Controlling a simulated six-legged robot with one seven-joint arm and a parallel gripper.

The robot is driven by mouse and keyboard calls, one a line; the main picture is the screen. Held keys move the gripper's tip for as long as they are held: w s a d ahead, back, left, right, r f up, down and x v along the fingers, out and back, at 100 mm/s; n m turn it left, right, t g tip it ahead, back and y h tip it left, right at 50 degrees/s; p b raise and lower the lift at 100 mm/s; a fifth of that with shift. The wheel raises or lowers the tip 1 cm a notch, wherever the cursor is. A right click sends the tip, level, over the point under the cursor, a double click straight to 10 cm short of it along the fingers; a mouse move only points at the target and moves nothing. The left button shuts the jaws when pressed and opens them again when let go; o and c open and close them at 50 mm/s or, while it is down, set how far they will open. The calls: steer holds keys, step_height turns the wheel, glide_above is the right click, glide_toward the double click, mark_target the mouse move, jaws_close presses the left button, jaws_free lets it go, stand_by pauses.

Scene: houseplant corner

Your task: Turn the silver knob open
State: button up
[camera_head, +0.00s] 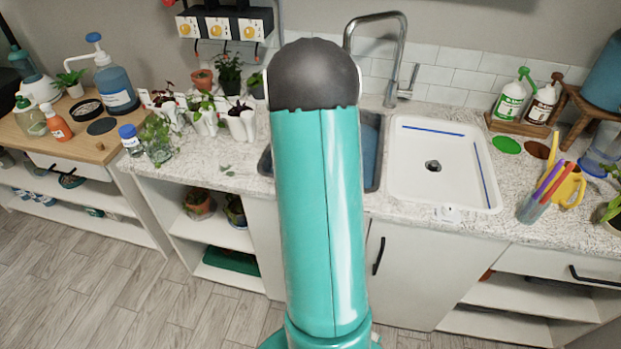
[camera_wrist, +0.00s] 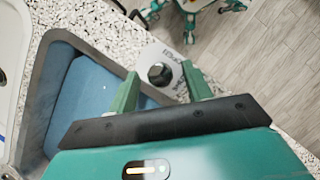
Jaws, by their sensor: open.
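In the wrist view, a round knob (camera_wrist: 160,75) sits on a pale plate (camera_wrist: 170,57) with dark lettering, at the counter's front edge beside the blue-lined sink. The knob's top looks dark grey to black here rather than bright silver. My gripper (camera_wrist: 159,71) is open and empty, with one green finger on each side of the knob in the picture. I cannot tell how far beyond the fingertips the knob lies. I see no contact. In the head view, my teal arm hides the gripper and the knob.
The dark-rimmed sink (camera_head: 374,150) with its blue inside lies right behind my arm. A white sink (camera_head: 420,180) and a tall faucet (camera_head: 400,45) are to its right. Potted plants (camera_head: 205,115) stand to the left.

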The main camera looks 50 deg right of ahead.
steer(key=shift+r, duration=0.1)
steer(key=v, duration=1.3)
steer(key=shift+w+r, duration=0.2)
steer(key=shift+r, duration=0.1)
steer(key=shift+a, duration=0.1)
steer(key=w+a+r+n+t+h, duration=0.15)
steer(key=a+r, duration=0.25)
steer(key=a, duration=0.6)
steer(key=a+r+n+t+h, duration=0.1)
steer(key=a+r+t, duration=0.2)
steer(key=a, duration=0.7)
steer(key=s+a+n+t, duration=0.1)
steer(key=s+a+t, duration=0.1)
steer(key=s+a, duration=0.3)
steer(key=s+a+f+t, duration=0.1)
steer(key=s+a+t, duration=0.2)
steer(key=a, duration=1)
steer(key=shift+s+n+y, duration=0.35)
steer(key=shift+s+y, duration=0.1)
steer(key=shift+s, duration=0.5)
